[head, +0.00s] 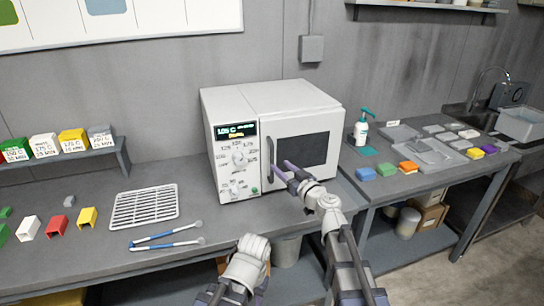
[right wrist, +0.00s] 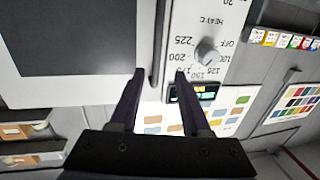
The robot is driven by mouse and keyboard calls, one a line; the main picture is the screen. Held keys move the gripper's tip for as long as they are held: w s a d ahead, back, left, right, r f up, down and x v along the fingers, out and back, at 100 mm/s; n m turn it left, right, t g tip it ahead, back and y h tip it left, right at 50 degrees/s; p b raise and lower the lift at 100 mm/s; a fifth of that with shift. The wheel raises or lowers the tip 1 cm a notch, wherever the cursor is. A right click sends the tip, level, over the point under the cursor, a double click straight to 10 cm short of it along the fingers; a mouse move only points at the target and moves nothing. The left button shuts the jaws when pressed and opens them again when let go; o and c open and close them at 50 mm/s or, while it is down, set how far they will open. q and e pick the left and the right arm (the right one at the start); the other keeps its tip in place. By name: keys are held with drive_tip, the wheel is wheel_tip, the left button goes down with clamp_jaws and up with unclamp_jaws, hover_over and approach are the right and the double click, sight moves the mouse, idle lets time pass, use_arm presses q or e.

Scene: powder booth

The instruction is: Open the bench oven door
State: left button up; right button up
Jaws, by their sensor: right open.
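The white bench oven (head: 222,107) stands on the bench in the middle of the head view. Its door (head: 300,128) has a dark window and looks shut. The dark upright door handle (head: 271,155) is at the door's left edge, beside the control panel. My right gripper (head: 283,171) is open just in front of the handle's lower part. In the right wrist view the handle (right wrist: 158,40) appears between the two fingertips (right wrist: 158,73), and I cannot tell whether they touch it. My left arm shows low in the head view, but its gripper does not show.
A wire rack (head: 145,206) and blue-handled tools (head: 165,237) lie left of the oven. A pump bottle (head: 361,130) and colored blocks (head: 386,169) are on the right bench. Small colored boxes line a shelf (head: 65,158) at left. The bench front before the oven is narrow.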

sight(273, 156)
drive_tip(key=shift+d+r+x, duration=0.1)
drive_tip(key=shift+d+x, duration=0.05)
drive_tip(key=shift+x, duration=1.85)
drive_tip(key=shift+d+r+x, duration=0.1)
drive_tip(key=shift+r+x, duration=0.05)
drive_tip(key=shift+x, duration=1.9)
drive_tip(key=shift+w, duration=0.1)
clamp_jaws()
